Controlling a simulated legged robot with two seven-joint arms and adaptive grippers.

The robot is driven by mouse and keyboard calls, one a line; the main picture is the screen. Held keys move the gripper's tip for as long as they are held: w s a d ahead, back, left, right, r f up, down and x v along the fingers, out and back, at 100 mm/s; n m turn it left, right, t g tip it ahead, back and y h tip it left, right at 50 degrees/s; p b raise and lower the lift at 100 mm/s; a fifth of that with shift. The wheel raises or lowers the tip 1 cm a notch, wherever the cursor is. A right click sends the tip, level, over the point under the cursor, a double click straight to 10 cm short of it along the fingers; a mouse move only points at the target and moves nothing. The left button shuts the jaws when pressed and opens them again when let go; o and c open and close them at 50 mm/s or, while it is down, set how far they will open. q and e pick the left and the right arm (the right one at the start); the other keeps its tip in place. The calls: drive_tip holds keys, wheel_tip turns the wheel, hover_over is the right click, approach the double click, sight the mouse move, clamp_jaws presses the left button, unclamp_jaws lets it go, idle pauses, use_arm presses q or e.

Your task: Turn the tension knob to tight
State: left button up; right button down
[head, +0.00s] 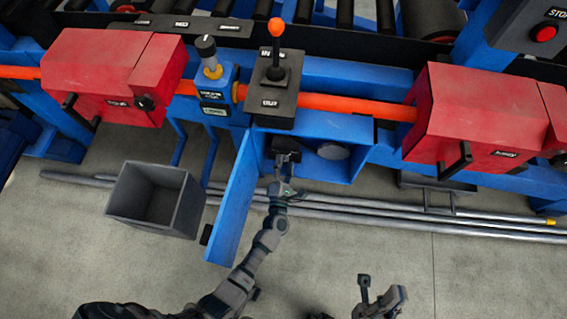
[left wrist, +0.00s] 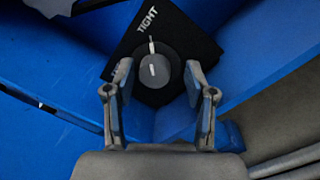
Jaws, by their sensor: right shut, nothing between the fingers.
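The tension knob (left wrist: 158,86) is a round grey knob on a black plate (left wrist: 190,42) in the left wrist view. The plate reads TIGHT above the knob; a second label at left is partly hidden by a finger. The knob's white mark points roughly up, towards a white tick below TIGHT. My left gripper (left wrist: 158,68) is open, its fingers on either side of the knob, with gaps visible. In the head view my left gripper (head: 286,163) reaches into the blue bay and hides the knob. My right gripper (head: 380,292) is shut and empty, low over the floor.
An open blue door (head: 233,195) stands left of my left arm. A grey bin (head: 190,205) is further left. A lever (head: 277,50) rises above the bay, between red housings (head: 115,75) and (head: 455,115). A round grey disc (head: 332,151) is right of my left gripper.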

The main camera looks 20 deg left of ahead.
use_arm(q)
drive_tip(key=shift+r, duration=0.1)
drive_tip(key=v, duration=1.2)
idle(0.4)
